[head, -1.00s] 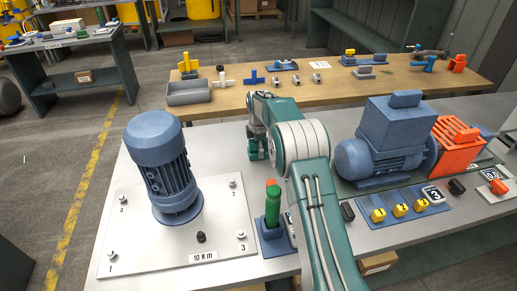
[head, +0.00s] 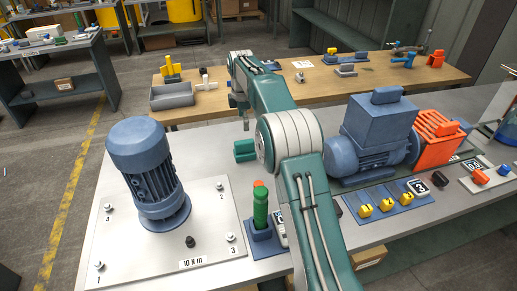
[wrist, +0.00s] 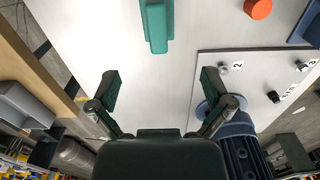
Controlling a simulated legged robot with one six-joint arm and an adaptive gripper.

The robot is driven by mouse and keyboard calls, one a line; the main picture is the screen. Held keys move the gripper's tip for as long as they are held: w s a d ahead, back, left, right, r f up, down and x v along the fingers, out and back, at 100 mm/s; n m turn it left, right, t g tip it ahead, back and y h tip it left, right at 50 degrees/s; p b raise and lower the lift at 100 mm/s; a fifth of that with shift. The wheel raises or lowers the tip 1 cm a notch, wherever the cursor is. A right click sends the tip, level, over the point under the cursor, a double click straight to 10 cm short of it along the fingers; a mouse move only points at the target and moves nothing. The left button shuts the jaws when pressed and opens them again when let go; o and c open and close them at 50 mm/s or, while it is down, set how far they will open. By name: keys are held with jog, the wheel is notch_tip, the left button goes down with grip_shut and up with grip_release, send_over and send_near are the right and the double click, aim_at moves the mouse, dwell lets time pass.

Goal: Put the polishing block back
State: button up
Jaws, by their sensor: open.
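A teal block (head: 245,150), which I take to be the polishing block, lies on the grey bench top beside my arm's elbow. It also shows in the wrist view (wrist: 156,25) at the top, beyond the fingertips and apart from them. Part of it is cut off there, and my arm partly covers it in the head view. My gripper (wrist: 160,90) is open, with nothing between its fingers. In the head view my gripper (head: 242,118) hangs above the bench top, just behind the block, its fingers small and hard to make out.
A blue motor (head: 148,170) stands on a bolted plate (head: 210,240). A motor-pump unit (head: 370,140) is at right. A wooden table (head: 290,95) with a grey tray (head: 171,96) lies behind.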

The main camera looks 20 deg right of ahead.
jog(key=s+r+m+t, duration=0.3)
jog(key=s+r+m, duration=0.5)
jog(key=s+r, duration=0.85)
jog(key=s+f+m+t, duration=0.1)
jog(key=s+f+m, duration=0.1)
jog(key=s, duration=0.6)
jog(key=s+f+m, duration=0.3)
jog(key=s+m, duration=0.1)
jog(key=s, duration=0.5)
jog(key=s+f+m+t, duration=0.1)
jog(key=s+f+m, duration=0.1)
jog(key=s, duration=0.7)
jog(key=shift+s+f+m+t, duration=0.15)
jog(key=shift+f+m+t, duration=0.15)
jog(key=shift+m, duration=0.6)
